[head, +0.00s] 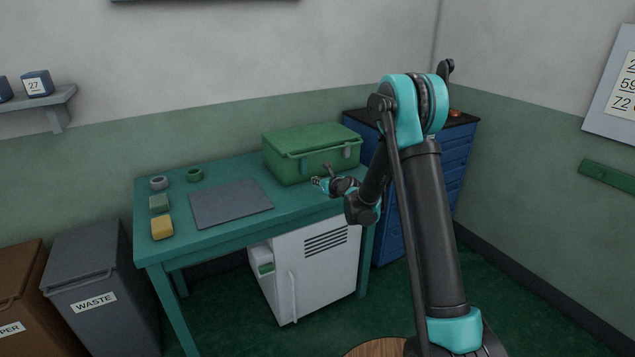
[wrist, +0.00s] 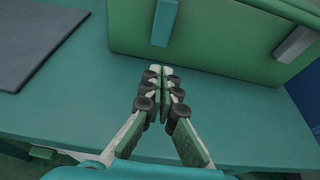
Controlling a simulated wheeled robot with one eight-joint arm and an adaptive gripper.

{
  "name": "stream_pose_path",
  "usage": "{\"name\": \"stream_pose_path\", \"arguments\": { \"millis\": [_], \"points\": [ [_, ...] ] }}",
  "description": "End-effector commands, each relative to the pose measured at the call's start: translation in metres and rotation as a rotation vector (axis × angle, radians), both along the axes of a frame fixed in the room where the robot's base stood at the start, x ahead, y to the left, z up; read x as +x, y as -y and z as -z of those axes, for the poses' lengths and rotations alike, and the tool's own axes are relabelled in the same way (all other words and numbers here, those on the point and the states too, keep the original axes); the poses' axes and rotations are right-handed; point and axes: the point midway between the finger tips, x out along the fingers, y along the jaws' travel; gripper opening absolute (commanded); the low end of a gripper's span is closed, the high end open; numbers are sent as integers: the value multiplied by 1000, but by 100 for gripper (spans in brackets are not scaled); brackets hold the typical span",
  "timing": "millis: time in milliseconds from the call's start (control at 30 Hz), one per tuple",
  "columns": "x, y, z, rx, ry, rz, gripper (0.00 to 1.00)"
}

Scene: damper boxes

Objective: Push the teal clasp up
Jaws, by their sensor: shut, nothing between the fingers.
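A closed green box (head: 290,168) stands at the back right of the teal table. Its front carries a teal clasp (wrist: 164,22), which hangs down in the wrist view and shows small in the head view (head: 303,164). A grey clasp (wrist: 294,44) is further right on the same front, also in the head view (head: 346,150). My gripper (wrist: 159,72) is shut and empty, with its fingertips pointing at the box front. In the wrist view the tips lie below the teal clasp, with a visible gap between them. The head view shows my gripper (head: 317,183) in front of the box.
A grey mat (head: 230,203) lies left of the box on the table (head: 190,242). Several small items, including a yellow block (head: 162,228), sit at the table's left end. A blue drawer cabinet (head: 455,160) stands behind my arm. A white cabinet (head: 320,265) is under the table.

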Motion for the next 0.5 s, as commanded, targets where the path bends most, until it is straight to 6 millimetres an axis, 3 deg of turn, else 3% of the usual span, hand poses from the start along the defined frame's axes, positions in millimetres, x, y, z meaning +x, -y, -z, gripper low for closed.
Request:
{"name": "stream_pose_path", "arguments": {
  "millis": [300,500],
  "points": [
    [42,-29,18,-1,1,-2,0],
    [53,-36,22,-1,1,0,0]
  ]
}}
